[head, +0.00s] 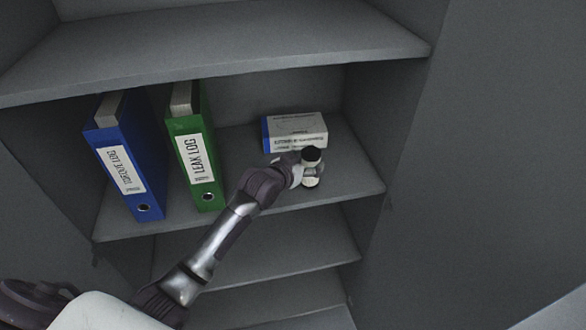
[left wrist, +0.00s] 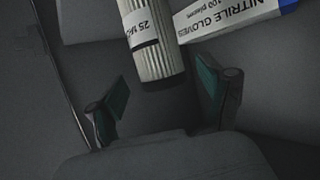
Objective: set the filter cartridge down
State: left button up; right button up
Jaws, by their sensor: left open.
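The filter cartridge (left wrist: 155,45) is a pale pleated cylinder with a white label reading "25 MI…" in the left wrist view. In the head view the cartridge (head: 312,154) shows a dark top end and appears to stand upright near the shelf's front right. My left gripper (head: 308,169) reaches it from the left and hides part of its middle. In the left wrist view the left gripper's fingers (left wrist: 160,78) are open, one on each side of the cartridge's near end. A gap shows on the left; the right finger is closer. My right gripper is out of view.
A nitrile gloves box (head: 297,131) lies behind the cartridge; it also shows in the left wrist view (left wrist: 235,18). A blue binder (head: 125,160) and a green "LEAK LOG" binder (head: 195,150) stand to the left. The shelf (head: 240,150) is bare between binder and box; another shelf hangs above.

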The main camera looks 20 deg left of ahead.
pick_arm(q)
jog(key=b+v, duration=0.1)
jog(key=v, duration=0.7)
jog(key=shift+s+r, duration=0.15)
jog(key=shift+s, duration=0.05)
jog(key=s+f+g+y, duration=0.15)
jog(key=s+f, duration=0.35)
jog(key=f, duration=0.7)
jog(key=s+f+g, duration=0.2)
jog(key=s+f, duration=0.4)
jog(key=f, duration=0.6)
jog(key=s+f+g, duration=0.2)
jog(key=s+f, duration=0.3)
jog(key=f, duration=0.7)
jog(key=s+f+g, duration=0.2)
jog(key=s+f, duration=0.4)
jog(key=s, duration=0.5)
jog(key=s+a+f+g, duration=0.1)
jog(key=s+f+g, duration=0.1)
jog(key=s+f, duration=0.4)
jog(key=s+f+g+y, duration=0.1)
jog(key=s+f+g, duration=0.2)
jog(key=s+f, duration=0.4)
jog(key=s, duration=0.9)
jog(key=shift+s+a, duration=0.3)
jog(key=shift+s, duration=0.1)
